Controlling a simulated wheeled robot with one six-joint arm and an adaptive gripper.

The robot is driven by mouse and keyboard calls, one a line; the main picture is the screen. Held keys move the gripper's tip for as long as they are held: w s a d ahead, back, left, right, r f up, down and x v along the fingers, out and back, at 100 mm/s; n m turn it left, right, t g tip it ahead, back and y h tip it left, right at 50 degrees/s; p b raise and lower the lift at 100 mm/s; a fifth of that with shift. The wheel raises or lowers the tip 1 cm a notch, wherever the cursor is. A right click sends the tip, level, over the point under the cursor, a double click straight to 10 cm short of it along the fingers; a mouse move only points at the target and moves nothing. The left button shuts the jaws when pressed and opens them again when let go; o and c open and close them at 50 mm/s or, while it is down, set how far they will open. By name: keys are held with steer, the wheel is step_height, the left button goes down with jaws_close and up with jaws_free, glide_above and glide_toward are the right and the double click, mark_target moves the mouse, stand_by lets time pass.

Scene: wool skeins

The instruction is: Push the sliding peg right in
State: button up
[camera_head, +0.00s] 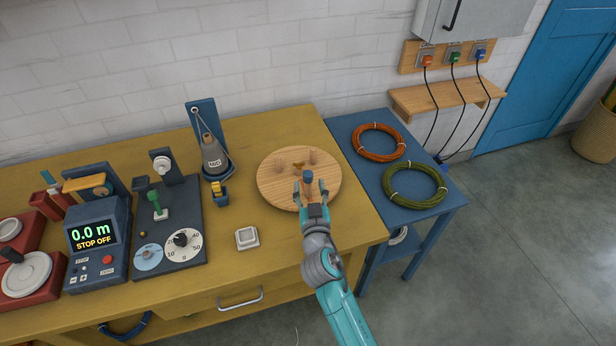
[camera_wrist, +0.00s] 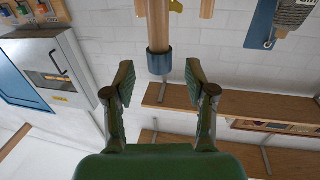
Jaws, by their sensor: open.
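A round wooden disc (camera_head: 268,188) lies on the yellow bench. The sliding peg (camera_head: 308,176), with a dark blue end, stands at the disc's near part. In the wrist view the peg (camera_wrist: 158,62) is a wooden rod with a blue end, in line with the gap between my fingers. My gripper (camera_head: 311,190) is open and empty, its fingers to either side of the peg's line. The wrist view shows my gripper (camera_wrist: 158,82) with the blue end at or just beyond the fingertips; contact is not clear. Two plain wooden pegs (camera_head: 281,162) (camera_head: 313,157) stand farther back on the disc.
A blue table (camera_head: 363,184) with orange (camera_head: 378,142) and green coils (camera_head: 414,185) stands right.

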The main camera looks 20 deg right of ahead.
mark_target(309, 181)
steer(key=shift+w+d, duration=0.25)
steer(key=shift+w, duration=0.8)
steer(key=shift+w+d, duration=0.2)
steer(key=shift+w, duration=0.85)
jaws_close()
